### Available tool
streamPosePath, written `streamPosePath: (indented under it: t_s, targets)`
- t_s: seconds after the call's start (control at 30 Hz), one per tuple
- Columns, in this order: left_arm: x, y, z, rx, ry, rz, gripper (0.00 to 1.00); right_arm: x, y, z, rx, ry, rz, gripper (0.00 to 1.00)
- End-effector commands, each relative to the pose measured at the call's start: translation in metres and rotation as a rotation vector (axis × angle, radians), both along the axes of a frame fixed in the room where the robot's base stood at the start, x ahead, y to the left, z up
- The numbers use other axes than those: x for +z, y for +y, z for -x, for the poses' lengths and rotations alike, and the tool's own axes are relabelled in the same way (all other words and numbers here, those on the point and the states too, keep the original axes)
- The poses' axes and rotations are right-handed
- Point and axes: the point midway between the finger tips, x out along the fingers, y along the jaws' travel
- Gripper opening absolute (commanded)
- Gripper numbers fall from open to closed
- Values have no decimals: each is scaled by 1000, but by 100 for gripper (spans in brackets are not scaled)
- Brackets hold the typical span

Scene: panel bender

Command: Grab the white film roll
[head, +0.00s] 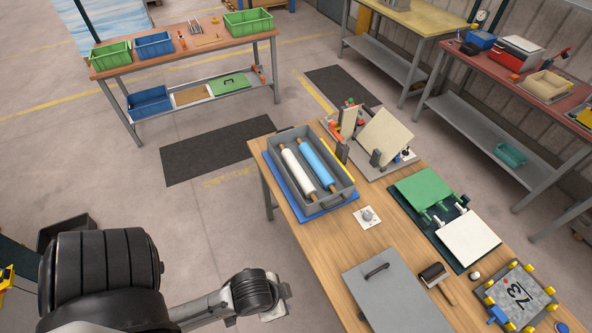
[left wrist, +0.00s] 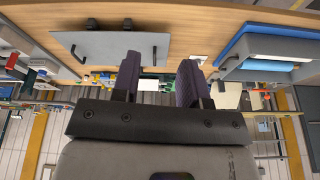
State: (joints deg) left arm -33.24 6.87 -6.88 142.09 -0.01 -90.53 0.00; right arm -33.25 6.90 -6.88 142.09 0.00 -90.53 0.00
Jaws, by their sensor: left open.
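The white film roll (head: 300,174) has wooden ends and lies in a grey tray (head: 345,190) on the wooden table. A blue film roll (head: 319,164) lies beside it on the right, in the same tray. My left gripper (left wrist: 162,82) is open and empty, with two dark fingers apart in the left wrist view. In the head view my left arm's end is left of the table, nearer than the tray and clear of the roll. My right gripper is not in view.
A blue mat (head: 314,213) lies under the tray. A grey panel with a handle (head: 395,301) lies nearer on the table; a small white plate (head: 367,217) with a knob is between. A fixture with a tilted board (head: 385,138) stands behind. Floor left of the table is free.

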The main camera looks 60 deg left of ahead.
Motion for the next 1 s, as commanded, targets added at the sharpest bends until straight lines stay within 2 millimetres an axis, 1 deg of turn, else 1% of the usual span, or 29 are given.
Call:
streamPosePath:
  t_s: [0.27, 0.77, 0.8, 1.0]
  targets:
    - [0, 0, 0, 0, 0, 0, 40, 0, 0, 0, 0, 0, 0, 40]
    - [0, 0, 0, 0, 0, 0, 87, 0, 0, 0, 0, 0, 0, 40]
    - [0, 0, 0, 0, 0, 0, 88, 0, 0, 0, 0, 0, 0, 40]
    - [-1, 0, -1, 0, -2, 0, 88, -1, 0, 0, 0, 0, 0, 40]
